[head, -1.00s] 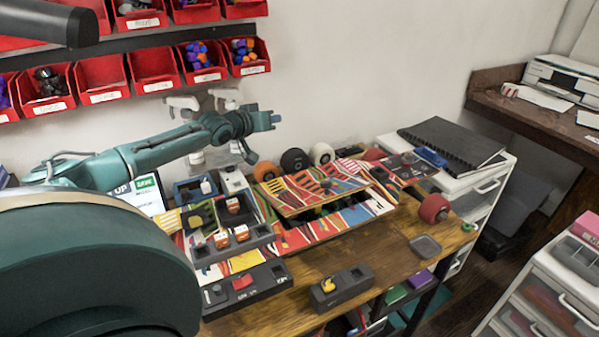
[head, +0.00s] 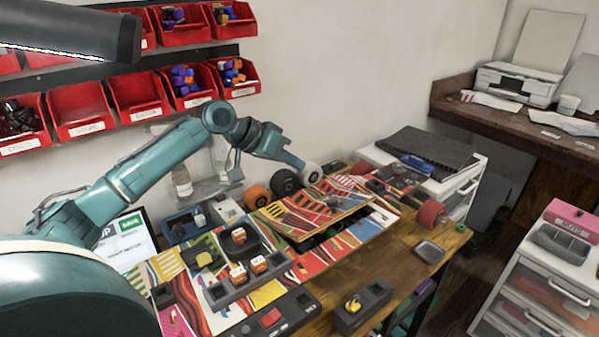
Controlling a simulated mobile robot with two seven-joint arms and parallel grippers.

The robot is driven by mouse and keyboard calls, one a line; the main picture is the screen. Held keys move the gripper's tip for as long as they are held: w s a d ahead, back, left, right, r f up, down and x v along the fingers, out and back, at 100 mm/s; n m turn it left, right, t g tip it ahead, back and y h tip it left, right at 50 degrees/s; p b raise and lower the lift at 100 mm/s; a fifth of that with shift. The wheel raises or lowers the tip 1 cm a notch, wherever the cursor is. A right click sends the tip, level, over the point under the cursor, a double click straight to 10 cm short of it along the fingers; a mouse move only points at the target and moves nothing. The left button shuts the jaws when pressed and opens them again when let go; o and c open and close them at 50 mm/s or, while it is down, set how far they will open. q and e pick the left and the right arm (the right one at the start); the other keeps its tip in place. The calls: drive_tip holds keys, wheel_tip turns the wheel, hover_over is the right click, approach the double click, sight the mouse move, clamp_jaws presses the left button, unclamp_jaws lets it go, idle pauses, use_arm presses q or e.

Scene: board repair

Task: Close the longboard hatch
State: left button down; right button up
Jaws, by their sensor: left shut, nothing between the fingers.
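The longboard (head: 350,240) lies on the wooden table with a colourful striped deck. Its hatch lid (head: 310,211) is a patterned panel that sits raised and tilted over the deck. A dark gap shows beneath the lid's front edge, so the hatch stands open. My left gripper (head: 299,163) is shut and empty. It appears above and behind the lid, near the dark wheel, and I see no contact with the lid. My right gripper is not in view.
An orange wheel (head: 257,196) and a black wheel (head: 285,182) stand behind the deck; a red wheel (head: 431,213) is at its right. A grey tray (head: 429,252) and a dark holder (head: 362,306) sit in front. Red bins (head: 138,97) hang on the wall.

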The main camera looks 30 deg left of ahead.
use_arm(q)
drive_tip(key=p, duration=0.1)
hover_over(322, 214)
wheel_tip(322, 214, down, 6)
drive_tip(key=r, duration=0.1)
drive_tip(key=f, duration=0.3)
drive_tip(key=shift+w+a+p, duration=0.1)
drive_tip(key=shift+a+p, duration=0.1)
drive_tip(key=shift+p, duration=0.15)
drive_tip(key=shift+d+f, duration=0.2)
drive_tip(key=shift+f, duration=0.45)
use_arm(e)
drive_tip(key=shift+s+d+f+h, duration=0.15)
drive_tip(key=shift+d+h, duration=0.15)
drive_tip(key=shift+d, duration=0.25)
